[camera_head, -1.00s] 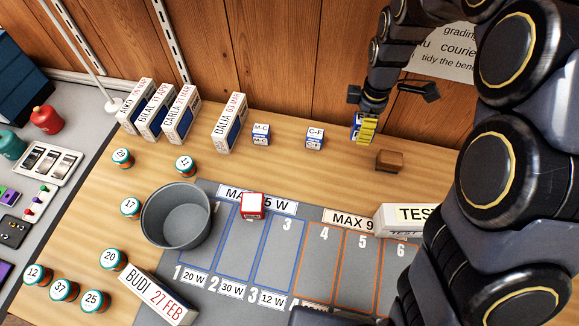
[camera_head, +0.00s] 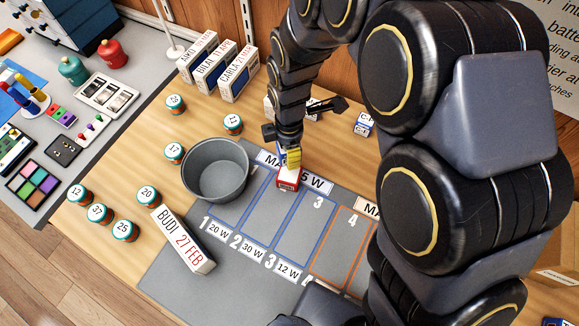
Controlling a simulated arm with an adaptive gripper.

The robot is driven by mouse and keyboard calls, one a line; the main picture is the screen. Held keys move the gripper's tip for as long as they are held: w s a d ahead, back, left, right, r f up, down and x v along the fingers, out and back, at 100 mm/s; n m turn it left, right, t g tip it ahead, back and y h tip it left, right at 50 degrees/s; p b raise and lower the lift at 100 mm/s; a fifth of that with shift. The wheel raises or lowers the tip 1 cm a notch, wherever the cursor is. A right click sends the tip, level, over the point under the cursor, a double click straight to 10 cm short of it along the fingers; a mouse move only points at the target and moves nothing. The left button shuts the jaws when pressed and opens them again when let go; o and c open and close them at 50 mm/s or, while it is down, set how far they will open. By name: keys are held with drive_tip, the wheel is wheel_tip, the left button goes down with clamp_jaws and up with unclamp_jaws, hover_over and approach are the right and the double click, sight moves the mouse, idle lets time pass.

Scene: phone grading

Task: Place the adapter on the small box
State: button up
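My gripper (camera_head: 292,158), with yellow fingertips, is right over the small red-and-white box (camera_head: 288,182) on the grey mat. It is shut on a blue-and-white adapter (camera_head: 280,150), mostly hidden by the fingers. The adapter is at or just above the box's top; I cannot tell whether they touch.
A grey pot (camera_head: 216,172) stands close left of the small box. The BUDI box (camera_head: 183,240) lies near the front, with several round numbered jars to the left. Upright name boxes (camera_head: 238,78) stand behind. My arm covers the right side.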

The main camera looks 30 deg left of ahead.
sight(289, 172)
wheel_tip(289, 172, down, 7)
idle(0.3)
drive_tip(key=shift+f, duration=0.1)
drive_tip(key=o, duration=1)
wheel_tip(289, 172, up, 12)
drive_tip(key=shift+r, duration=0.1)
drive_tip(key=shift+d, duration=0.1)
